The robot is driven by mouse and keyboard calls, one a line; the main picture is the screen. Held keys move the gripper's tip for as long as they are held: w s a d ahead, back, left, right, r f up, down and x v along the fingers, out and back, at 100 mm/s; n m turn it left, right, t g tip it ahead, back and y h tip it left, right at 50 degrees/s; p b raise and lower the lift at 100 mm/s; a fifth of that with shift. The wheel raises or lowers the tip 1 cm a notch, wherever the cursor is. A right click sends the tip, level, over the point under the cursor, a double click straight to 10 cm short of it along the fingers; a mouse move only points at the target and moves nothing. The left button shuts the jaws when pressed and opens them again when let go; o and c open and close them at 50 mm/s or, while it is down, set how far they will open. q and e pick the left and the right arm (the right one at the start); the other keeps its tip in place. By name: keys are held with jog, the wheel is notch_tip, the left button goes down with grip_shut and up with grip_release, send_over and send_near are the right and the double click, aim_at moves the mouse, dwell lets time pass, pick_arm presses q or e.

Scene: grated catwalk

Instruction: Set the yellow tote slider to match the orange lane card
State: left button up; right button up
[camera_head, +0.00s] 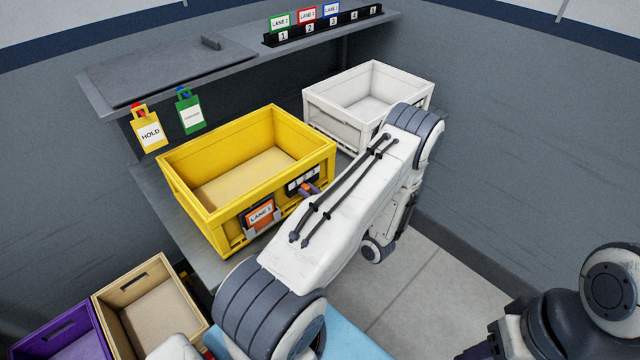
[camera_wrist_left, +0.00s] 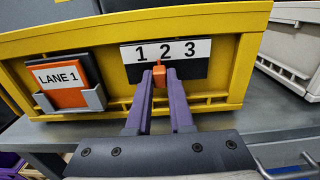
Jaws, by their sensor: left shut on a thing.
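The yellow tote (camera_head: 195,212) stands on a grey bench. Its front face fills the left wrist view (camera_wrist_left: 60,42). An orange lane card (camera_wrist_left: 66,88) reading LANE 1 sits in a grey holder at the left of that face; it also shows in the head view (camera_head: 261,214). To its right is a number strip (camera_wrist_left: 178,50) marked 1, 2, 3. The orange slider knob (camera_wrist_left: 159,75) shows below the strip, between the 1 and the 2 and nearer the 2. My left gripper (camera_wrist_left: 160,82) is shut on the knob with its purple fingers. My right gripper is not in view.
A white tote (camera_head: 325,115) stands behind the yellow one. A tan tote (camera_head: 112,318) and a purple tote (camera_head: 62,338) are at lower left. A yellow HOLD tag (camera_head: 150,134) and a green tag (camera_head: 190,114) hang under the shelf (camera_head: 175,70), which holds a numbered card rack (camera_head: 325,27).

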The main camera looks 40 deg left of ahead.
pick_arm(q)
jog(key=shift+s+a, duration=0.1)
jog(key=shift+s, duration=0.95)
dwell(0.4)
jog(key=o, duration=0.7)
jog(key=shift+s+d, duration=0.15)
jog(key=shift+d, duration=1.6)
jog(key=shift+s+d, duration=0.1)
jog(key=shift+d, duration=1.65)
